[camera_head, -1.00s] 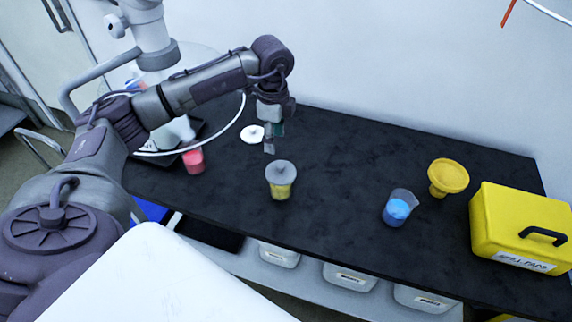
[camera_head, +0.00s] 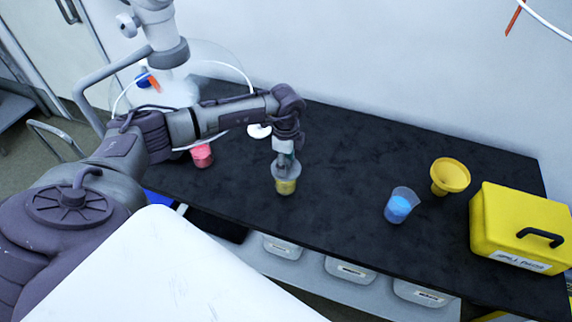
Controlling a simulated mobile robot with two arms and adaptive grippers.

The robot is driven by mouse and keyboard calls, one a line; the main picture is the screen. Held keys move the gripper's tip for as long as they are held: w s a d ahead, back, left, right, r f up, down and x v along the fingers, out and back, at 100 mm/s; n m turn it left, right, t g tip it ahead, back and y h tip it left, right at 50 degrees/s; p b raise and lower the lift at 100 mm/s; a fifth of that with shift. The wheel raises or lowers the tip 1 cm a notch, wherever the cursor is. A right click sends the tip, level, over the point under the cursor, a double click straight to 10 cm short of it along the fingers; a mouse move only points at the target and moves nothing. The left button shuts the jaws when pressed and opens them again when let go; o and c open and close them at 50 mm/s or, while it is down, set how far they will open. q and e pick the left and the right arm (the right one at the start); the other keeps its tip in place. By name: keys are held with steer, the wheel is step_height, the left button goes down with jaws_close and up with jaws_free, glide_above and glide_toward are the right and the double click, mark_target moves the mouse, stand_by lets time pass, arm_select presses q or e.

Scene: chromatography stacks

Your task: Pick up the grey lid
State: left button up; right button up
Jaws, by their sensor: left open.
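The grey lid (camera_head: 277,172) sits on top of a small cup with yellow contents (camera_head: 285,187) on the black bench. My left gripper (camera_head: 284,165) points down right at the lid, with its fingers around the knob area. The fingers are open. They cover the middle of the lid, so I cannot tell whether they touch it. My right gripper is not in view.
A cup with blue contents (camera_head: 400,206), a yellow funnel (camera_head: 450,176) and a yellow case (camera_head: 520,226) stand to the right. A cup with red contents (camera_head: 202,156) and a white disc (camera_head: 259,131) are at the left. The bench (camera_head: 335,215) between is clear.

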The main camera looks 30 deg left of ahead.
arm_select(q)
jaws_close()
steer(key=shift+r, duration=0.1)
